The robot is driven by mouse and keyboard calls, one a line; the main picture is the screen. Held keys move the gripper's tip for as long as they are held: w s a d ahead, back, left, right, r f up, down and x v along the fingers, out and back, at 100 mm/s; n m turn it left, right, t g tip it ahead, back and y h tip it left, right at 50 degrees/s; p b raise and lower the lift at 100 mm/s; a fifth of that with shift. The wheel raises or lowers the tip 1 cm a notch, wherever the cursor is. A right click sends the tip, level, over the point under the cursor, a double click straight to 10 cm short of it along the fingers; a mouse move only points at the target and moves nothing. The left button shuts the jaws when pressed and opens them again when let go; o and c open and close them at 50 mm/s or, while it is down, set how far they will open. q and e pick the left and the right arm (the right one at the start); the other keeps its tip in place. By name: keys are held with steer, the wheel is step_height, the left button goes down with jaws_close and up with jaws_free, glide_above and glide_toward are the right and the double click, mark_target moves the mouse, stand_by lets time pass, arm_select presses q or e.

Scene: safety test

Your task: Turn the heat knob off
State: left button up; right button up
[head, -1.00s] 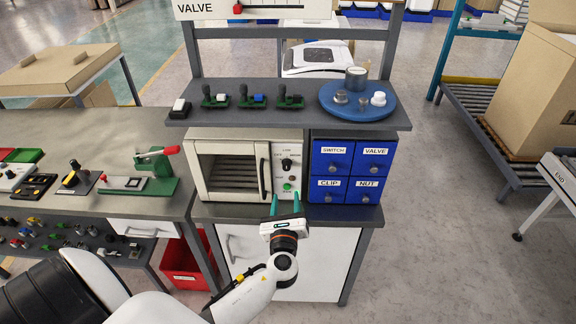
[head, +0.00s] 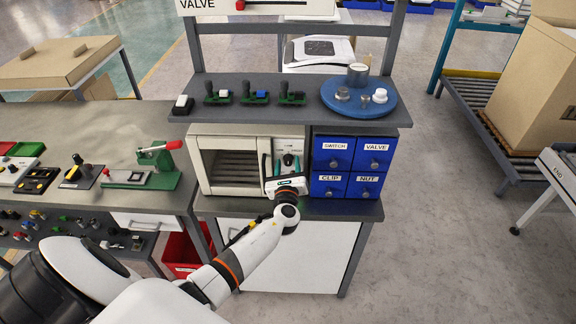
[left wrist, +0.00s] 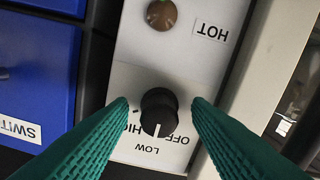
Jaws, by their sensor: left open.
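The heat knob (left wrist: 158,112) is black and round on the oven's pale panel, and its white mark points towards LOW in the left wrist view. OFF reads to its right and HIGH to its left, upside down. The knob also shows in the head view (head: 288,160). My left gripper (left wrist: 160,104) is open, with one green finger on each side of the knob. A gap shows on both sides, so it does not look gripped. In the head view my left gripper (head: 283,168) is in front of the oven (head: 207,132) panel. My right gripper is not in view.
A brownish lamp (left wrist: 160,15) sits by the HOT label. Blue labelled drawers (head: 333,160) stand right beside the oven. A shelf (head: 300,115) with a blue round tray (head: 335,108) overhangs it. A workbench (head: 110,120) with small devices is at the left.

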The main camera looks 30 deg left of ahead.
arm_select(q)
jaws_close()
steer(key=shift+f+n+b, duration=0.25)
steer(key=shift+n+b, duration=0.65)
steer(key=shift+b, duration=0.25)
steer(key=n+b, duration=0.3)
steer(key=shift+n, duration=0.3)
steer(key=n+b, duration=0.3)
steer(key=n, duration=0.1)
steer(key=shift+b, duration=0.4)
steer(key=shift+r+n+b, duration=0.15)
steer(key=shift+n+b, duration=0.65)
steer(key=shift+n, duration=0.4)
jaws_free()
